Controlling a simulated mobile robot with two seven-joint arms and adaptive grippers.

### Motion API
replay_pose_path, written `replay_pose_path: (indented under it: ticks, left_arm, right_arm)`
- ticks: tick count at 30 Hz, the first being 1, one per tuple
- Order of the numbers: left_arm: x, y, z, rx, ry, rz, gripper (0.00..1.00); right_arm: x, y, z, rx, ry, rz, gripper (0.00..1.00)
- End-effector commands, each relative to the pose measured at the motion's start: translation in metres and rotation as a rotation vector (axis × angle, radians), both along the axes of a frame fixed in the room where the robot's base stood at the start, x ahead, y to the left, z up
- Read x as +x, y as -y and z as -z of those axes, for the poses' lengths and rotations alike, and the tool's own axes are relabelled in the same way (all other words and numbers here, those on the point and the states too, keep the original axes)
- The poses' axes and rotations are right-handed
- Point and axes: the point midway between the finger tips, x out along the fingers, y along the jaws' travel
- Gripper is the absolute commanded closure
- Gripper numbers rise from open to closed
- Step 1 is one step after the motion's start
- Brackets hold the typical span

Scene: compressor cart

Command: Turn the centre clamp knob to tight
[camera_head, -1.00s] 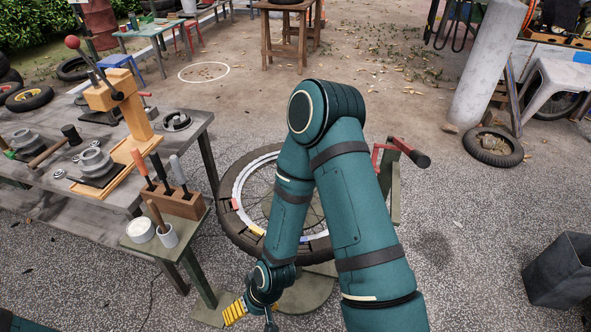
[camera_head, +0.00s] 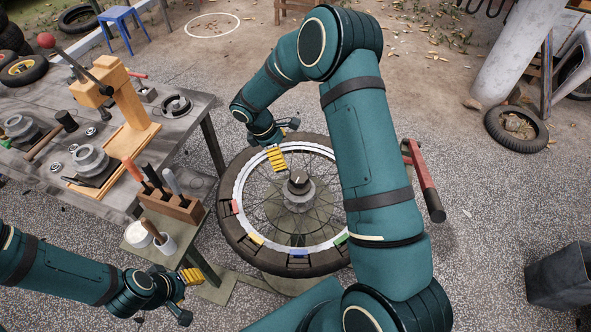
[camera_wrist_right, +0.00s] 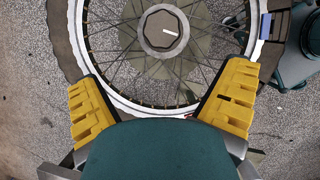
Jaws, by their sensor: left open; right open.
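The centre clamp knob (camera_head: 298,182) is a dark round cap with a light pointer line, on a grey hub in the middle of a spoked wheel (camera_head: 236,233) lying flat. In the right wrist view the knob (camera_wrist_right: 162,27) shows at the top centre, its pointer line aimed to the right and slightly down. My right gripper (camera_head: 284,141) is open and empty, over the far left rim of the wheel, apart from the knob. Its two yellow fingers are spread wide in the wrist view (camera_wrist_right: 160,97). My left gripper (camera_head: 188,296) is open and empty, low at front left.
A small stand (camera_head: 137,237) with a wooden tool block (camera_head: 172,206) and a white cup stands left of the wheel. A workbench (camera_head: 60,200) is further left. The rim carries coloured marks.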

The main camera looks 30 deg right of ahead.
Motion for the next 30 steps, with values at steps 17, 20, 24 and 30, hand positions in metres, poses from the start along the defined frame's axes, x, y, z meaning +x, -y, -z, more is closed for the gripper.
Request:
replay_pose_path:
  ticks: [17, 20, 24, 30]
  left_arm:
    - [-0.004, 0.001, 0.012, -0.002, -0.009, 0.007, 0.53]
    - [-0.005, 0.001, 0.014, -0.002, -0.011, 0.008, 0.53]
    - [-0.005, 0.001, 0.015, -0.002, -0.011, 0.009, 0.53]
    - [-0.005, 0.001, 0.015, -0.002, -0.011, 0.009, 0.53]
  right_arm:
    - [-0.02, 0.034, 0.097, 0.002, -0.005, 0.003, 0.03]
    - [-0.022, 0.039, 0.11, 0.002, -0.002, 0.003, 0.03]
    - [-0.024, 0.043, 0.12, 0.002, -0.002, 0.004, 0.03]
    - [-0.025, 0.045, 0.125, 0.002, 0.0, 0.003, 0.03]
